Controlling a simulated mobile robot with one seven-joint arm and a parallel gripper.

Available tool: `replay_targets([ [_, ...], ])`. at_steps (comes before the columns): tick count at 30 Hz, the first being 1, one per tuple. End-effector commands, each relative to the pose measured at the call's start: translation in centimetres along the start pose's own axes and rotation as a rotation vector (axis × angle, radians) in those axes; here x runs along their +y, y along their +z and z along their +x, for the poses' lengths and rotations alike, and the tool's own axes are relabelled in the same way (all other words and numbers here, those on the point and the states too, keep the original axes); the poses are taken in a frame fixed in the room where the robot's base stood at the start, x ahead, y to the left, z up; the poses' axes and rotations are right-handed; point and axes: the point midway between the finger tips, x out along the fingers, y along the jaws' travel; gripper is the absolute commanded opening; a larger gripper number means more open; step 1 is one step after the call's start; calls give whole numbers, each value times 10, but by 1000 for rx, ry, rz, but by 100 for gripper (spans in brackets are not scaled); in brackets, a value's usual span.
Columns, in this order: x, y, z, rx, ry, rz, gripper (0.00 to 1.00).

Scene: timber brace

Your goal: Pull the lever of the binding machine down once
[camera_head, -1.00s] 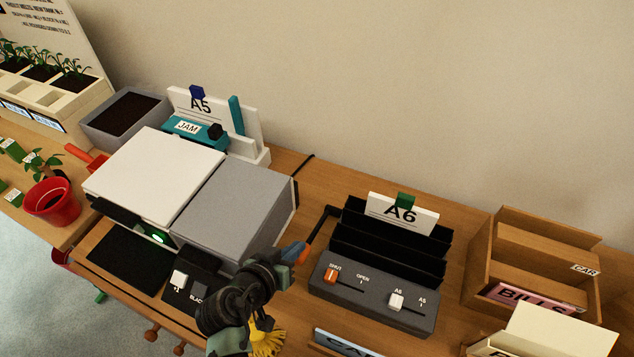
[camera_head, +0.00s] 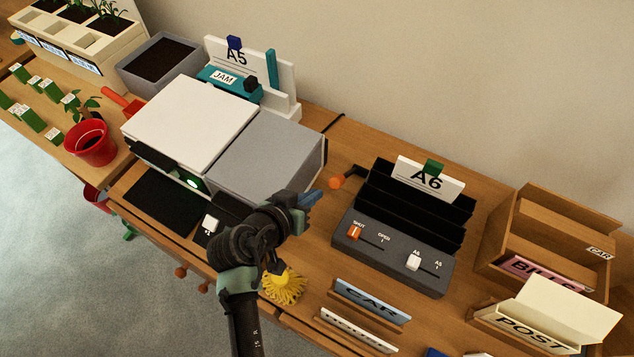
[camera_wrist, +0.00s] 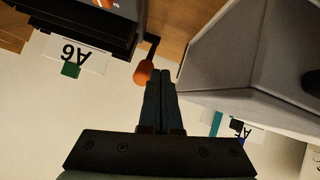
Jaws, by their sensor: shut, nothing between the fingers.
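The binding machine (camera_head: 395,245) is the dark grey unit with black upright plates and an A6 card (camera_head: 428,180). Its lever, a short black arm (camera_head: 352,173) with an orange knob (camera_head: 336,183), sticks out on its left side. The knob shows in the wrist view (camera_wrist: 143,72) just left of the fingertips. My gripper (camera_head: 314,196) is shut and empty, its tips very near the knob. I cannot tell whether they touch it. The lever's pivot is hidden, and its exact angle is unclear.
A white-and-grey machine (camera_head: 265,155) stands close on the left, beneath my gripper's side. A wooden BILLS rack (camera_head: 560,235) and a POST box (camera_head: 535,320) stand right. Bare tabletop shows between the two machines.

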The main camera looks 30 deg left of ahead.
Motion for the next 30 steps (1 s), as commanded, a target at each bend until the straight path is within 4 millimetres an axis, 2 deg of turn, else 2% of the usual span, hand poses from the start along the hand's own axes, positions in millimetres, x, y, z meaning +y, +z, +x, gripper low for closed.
replay_targets([
  [1, 0, 1, -11, 4, -1, 0, 0],
  [6, -1, 2, -44, 6, -1, 2, 0],
  [12, -2, 4, -66, 7, 1, 3, 0],
  [30, -1, 3, -71, 8, 1, 4, 0],
])
